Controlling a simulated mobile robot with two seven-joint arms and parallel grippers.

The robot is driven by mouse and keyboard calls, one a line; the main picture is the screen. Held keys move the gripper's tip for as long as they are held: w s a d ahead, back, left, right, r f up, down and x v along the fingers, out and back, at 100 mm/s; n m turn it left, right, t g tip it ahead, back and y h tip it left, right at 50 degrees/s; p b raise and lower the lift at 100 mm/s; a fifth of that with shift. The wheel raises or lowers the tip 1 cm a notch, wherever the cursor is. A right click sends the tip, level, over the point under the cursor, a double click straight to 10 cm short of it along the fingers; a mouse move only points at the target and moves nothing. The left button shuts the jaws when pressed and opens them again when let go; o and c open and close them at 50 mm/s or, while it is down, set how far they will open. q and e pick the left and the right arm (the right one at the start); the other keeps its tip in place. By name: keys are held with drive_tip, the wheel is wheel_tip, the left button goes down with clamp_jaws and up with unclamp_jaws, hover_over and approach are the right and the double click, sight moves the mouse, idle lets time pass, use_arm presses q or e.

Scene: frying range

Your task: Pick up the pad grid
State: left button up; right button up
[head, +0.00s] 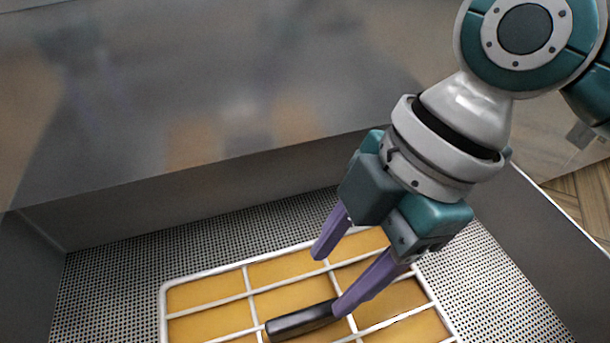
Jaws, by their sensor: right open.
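The pad grid (249,292) is a white wire frame with yellow-orange pads showing in its cells. It lies on a perforated metal surface at the bottom of the head view, and its near part is cut off by the picture edge. A black handle (300,320) lies over its middle. My right gripper (330,283) reaches down over the grid from the upper right. Its two purple fingers are apart with nothing between them. One fingertip is by the grid's far edge, the other close to the black handle; I cannot tell whether they touch. My left gripper is not in view.
The perforated surface (110,285) lies in a metal basin with a back wall (190,195) and a right side wall (540,240). A shiny metal panel (200,90) stands behind. Wooden floor (585,195) shows at the right. Free room is left of the grid.

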sight(307, 314)
drive_tip(key=b+x, duration=0.1)
drive_tip(key=x, duration=0.1)
drive_tip(key=s+b+x, duration=0.1)
drive_tip(key=x, duration=0.1)
drive_tip(key=shift+f+b, duration=0.2)
drive_tip(key=shift+b, duration=0.15)
drive_tip(key=shift+a+f+b, duration=0.2)
drive_tip(key=shift+f+b, duration=0.2)
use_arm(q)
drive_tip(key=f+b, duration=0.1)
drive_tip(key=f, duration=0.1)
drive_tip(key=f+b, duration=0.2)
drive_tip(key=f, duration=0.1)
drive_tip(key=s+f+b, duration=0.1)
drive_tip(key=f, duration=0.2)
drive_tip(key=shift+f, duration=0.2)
use_arm(e)
drive_tip(key=x, duration=0.4)
drive_tip(key=shift+w+d+f, duration=0.1)
drive_tip(key=shift+d+f, duration=0.05)
drive_tip(key=shift+f, duration=0.05)
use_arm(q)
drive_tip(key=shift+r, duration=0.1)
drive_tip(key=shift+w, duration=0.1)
use_arm(e)
drive_tip(key=shift+r, duration=0.1)
clamp_jaws()
